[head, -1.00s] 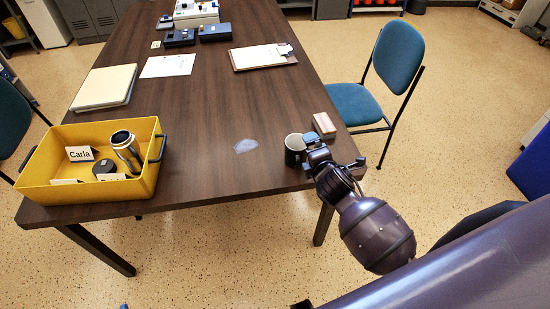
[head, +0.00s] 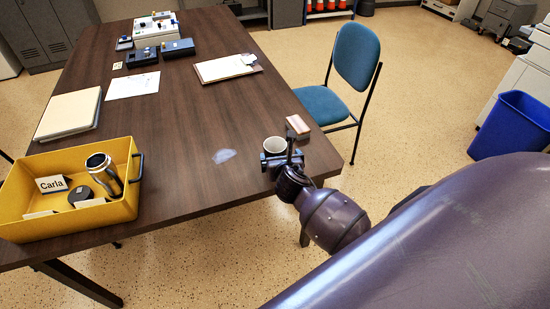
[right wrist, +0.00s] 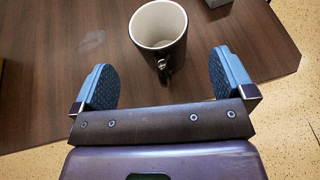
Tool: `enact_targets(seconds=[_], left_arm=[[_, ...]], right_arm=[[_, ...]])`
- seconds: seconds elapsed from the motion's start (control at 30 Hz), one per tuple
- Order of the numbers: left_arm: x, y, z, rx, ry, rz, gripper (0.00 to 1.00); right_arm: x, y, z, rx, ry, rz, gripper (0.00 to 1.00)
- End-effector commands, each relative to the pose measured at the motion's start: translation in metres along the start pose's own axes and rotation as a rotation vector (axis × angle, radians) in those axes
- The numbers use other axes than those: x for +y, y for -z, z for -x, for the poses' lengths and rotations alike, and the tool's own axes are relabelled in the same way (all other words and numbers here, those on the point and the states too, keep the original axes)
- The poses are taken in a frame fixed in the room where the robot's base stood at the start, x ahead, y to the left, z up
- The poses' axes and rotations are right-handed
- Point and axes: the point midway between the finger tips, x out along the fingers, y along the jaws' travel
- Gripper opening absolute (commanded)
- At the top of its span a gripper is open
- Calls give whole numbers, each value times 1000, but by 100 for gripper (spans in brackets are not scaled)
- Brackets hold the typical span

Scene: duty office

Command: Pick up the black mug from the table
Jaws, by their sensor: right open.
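The black mug (head: 274,146) stands upright near the table's right front corner, its white inside showing. In the right wrist view the mug (right wrist: 160,45) is just beyond the fingertips, with its handle pointing toward my gripper. My right gripper (head: 283,160) is at the mug's near side in the head view, and hides its lower part. In the wrist view the right gripper (right wrist: 160,80) is open, its blue-padded fingers apart to either side of the handle, with nothing held. My left gripper is not in view.
A brown and pink block (head: 298,126) lies just behind the mug. A yellow bin (head: 125,205) with a steel tumbler (head: 103,172) and name cards stands at the table's left. A clipboard (head: 226,68) lies further back. A blue chair (head: 322,103) stands right of the table (head: 180,120).

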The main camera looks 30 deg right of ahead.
Motion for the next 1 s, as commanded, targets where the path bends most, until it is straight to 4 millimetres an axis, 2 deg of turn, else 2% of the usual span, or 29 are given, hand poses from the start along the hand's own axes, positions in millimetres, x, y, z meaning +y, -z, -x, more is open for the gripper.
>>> enact_targets(seconds=[0.1,0.37,0.7,1.0], left_arm=[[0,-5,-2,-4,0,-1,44],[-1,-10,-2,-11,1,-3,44],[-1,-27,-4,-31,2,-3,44],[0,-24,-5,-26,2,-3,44]], right_arm=[[0,1,-16,1,1,-2,100],[1,0,-32,1,0,-2,100],[2,-2,-74,3,0,-3,100],[2,-3,-78,1,-2,-3,100]])
